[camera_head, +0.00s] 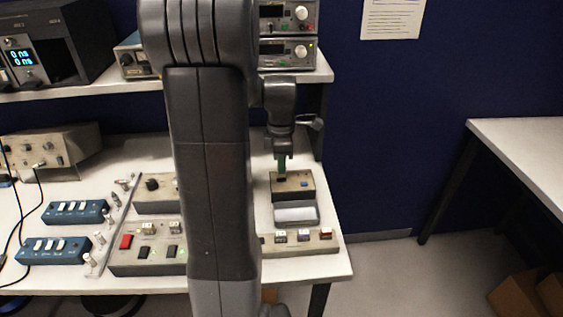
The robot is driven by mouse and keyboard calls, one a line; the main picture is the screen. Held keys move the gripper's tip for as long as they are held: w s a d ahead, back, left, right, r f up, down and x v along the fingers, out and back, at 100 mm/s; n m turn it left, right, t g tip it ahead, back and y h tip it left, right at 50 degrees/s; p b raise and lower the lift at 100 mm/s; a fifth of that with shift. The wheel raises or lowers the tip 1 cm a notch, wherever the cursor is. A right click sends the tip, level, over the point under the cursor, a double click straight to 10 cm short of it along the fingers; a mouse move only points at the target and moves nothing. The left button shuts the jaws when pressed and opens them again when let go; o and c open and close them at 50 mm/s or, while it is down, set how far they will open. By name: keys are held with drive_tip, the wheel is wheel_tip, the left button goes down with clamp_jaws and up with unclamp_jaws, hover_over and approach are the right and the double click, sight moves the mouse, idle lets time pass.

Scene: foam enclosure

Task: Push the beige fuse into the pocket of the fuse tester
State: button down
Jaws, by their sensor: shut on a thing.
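My gripper (282,168) points down at the right part of the bench, with green showing at its fingertips. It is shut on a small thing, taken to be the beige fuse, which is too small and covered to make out. The fingertips are right at the dark top opening of a small beige box with a blue button (304,184), which looks like the fuse tester. I cannot tell whether the fuse touches the pocket or how far in it is.
A grey sloped block (296,213) sits in front of the tester, and a beige strip with several coloured switches (318,239) lies nearer. My arm hides the bench's middle. Blue switch boxes (52,250) stand left. An instrument shelf (300,76) is behind.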

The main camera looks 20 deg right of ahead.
sight(281, 177)
drive_tip(key=shift+f+b, duration=1)
drive_tip(key=shift+f, duration=0.65)
drive_tip(key=c, duration=1.4)
unclamp_jaws()
drive_tip(key=shift+r, duration=0.1)
wheel_tip(281, 177, up, 14)
drive_tip(key=shift+f, duration=0.15)
wheel_tip(281, 177, down, 14)
drive_tip(key=shift+r, duration=0.35)
